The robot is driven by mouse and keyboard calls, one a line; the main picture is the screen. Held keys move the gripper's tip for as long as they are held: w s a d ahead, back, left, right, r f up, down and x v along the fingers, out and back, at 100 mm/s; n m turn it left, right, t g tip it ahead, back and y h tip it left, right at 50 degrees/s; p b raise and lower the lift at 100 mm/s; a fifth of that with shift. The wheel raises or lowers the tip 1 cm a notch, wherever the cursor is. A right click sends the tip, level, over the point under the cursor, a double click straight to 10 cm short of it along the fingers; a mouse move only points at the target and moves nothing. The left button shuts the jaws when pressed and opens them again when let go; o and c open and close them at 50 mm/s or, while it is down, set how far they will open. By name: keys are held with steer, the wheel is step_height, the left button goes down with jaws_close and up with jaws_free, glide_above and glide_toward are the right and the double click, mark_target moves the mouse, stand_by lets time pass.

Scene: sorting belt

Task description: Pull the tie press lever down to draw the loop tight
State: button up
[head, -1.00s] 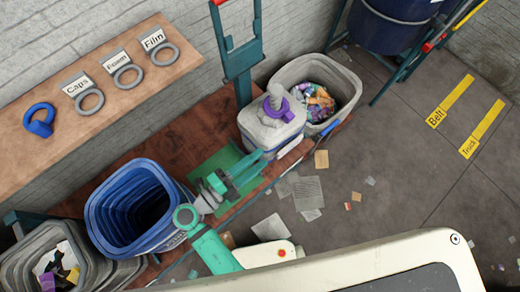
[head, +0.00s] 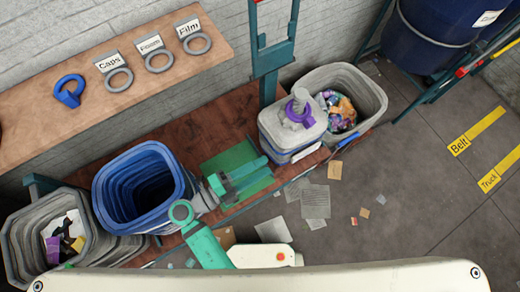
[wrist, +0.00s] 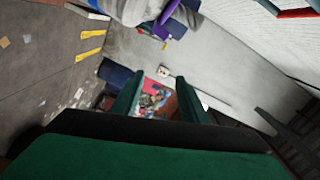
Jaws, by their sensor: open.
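The tie press (head: 272,60) is a teal upright frame at the top centre of the head view, behind the bag. Its top is cut off, with a bit of red at the frame edge, so I cannot make out the lever clearly. A grey-white bag (head: 292,128) stands in front of it, its twisted neck inside a purple loop (head: 299,114). The purple loop also shows in the wrist view (wrist: 170,13). My gripper (head: 264,170) is open and empty, below and left of the bag. Its two fingers stand apart in the wrist view (wrist: 157,90).
A blue bin (head: 183,190) stands left of my gripper. A grey bin of scraps (head: 375,92) stands right of the bag, and another grey bin (head: 20,225) is at far left. A shelf (head: 130,105) holds a blue ring (head: 69,91) and labelled grey rings. The floor at right is mostly clear.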

stand_by(0.5)
step_height(320, 180, down, 10)
steer(key=s+n+y, duration=0.1)
steer(key=n+y, duration=0.5)
steer(key=n, duration=0.4)
steer(key=s+a+f+n+t+y, duration=0.2)
steer(key=s+a+f+n+y, duration=0.15)
steer(key=s+n+y, duration=0.6)
steer(key=s+d+r+n+t, duration=0.1)
steer(key=r+n+t, duration=0.1)
steer(key=r, duration=0.6)
steer(key=s+d+r+n+t, duration=0.1)
steer(key=d+r+n+t, duration=0.1)
steer(key=r+n, duration=0.3)
step_height(320, 180, up, 4)
steer(key=shift+f+t, duration=0.1)
steer(key=shift+t, duration=0.2)
